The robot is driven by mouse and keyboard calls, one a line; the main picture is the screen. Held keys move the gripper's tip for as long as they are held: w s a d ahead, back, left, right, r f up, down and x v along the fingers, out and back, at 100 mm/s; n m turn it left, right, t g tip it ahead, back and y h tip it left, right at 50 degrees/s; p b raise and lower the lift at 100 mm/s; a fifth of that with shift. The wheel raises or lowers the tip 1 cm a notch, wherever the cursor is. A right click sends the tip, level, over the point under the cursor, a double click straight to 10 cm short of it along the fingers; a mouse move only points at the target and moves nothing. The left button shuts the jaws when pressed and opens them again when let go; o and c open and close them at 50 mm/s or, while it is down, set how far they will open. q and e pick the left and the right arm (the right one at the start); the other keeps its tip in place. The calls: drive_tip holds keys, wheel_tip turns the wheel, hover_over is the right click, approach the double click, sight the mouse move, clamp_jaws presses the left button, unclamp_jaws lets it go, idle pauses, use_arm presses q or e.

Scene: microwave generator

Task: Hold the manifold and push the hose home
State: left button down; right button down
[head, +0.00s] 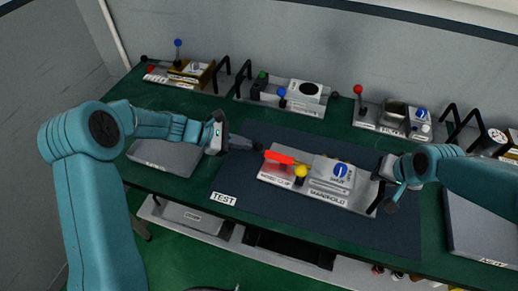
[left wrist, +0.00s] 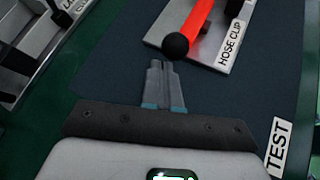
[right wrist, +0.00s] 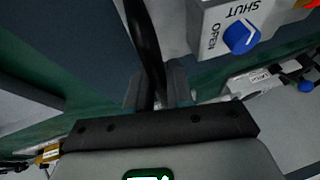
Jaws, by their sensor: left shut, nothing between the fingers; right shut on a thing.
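The manifold (head: 322,177) is a silver block with a blue knob on a plate labelled MANIFOLD, in the middle of the dark mat. A red bar (head: 282,158) with a black ball end lies beside it, above the HOSE CLIP label; it also shows in the left wrist view (left wrist: 202,22). I cannot make out a separate hose. My left gripper (head: 245,144) is shut and empty, its tips just short of the black ball (left wrist: 175,46). My right gripper (head: 386,180) is shut on the black handle (right wrist: 147,45) at the plate's right end.
A yellow knob (head: 300,171) stands up between the red bar and the manifold. Several panels with knobs and handles line the bench's back. Grey plates lie left (head: 165,157) and right (head: 480,225). The mat (head: 285,222) in front is clear, with a TEST label.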

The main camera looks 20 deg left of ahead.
sight(254, 148)
use_arm(q)
drive_tip(key=shift+d, duration=0.65)
use_arm(e)
drive_tip(key=shift+s+f, duration=0.1)
drive_tip(key=shift+f, duration=0.15)
use_arm(q)
drive_tip(key=shift+d, duration=0.2)
drive_tip(key=shift+s+d, duration=0.1)
drive_tip(key=shift+d, duration=1.5)
drive_tip(key=shift+a+r, duration=1.3)
drive_tip(key=shift+r, duration=0.2)
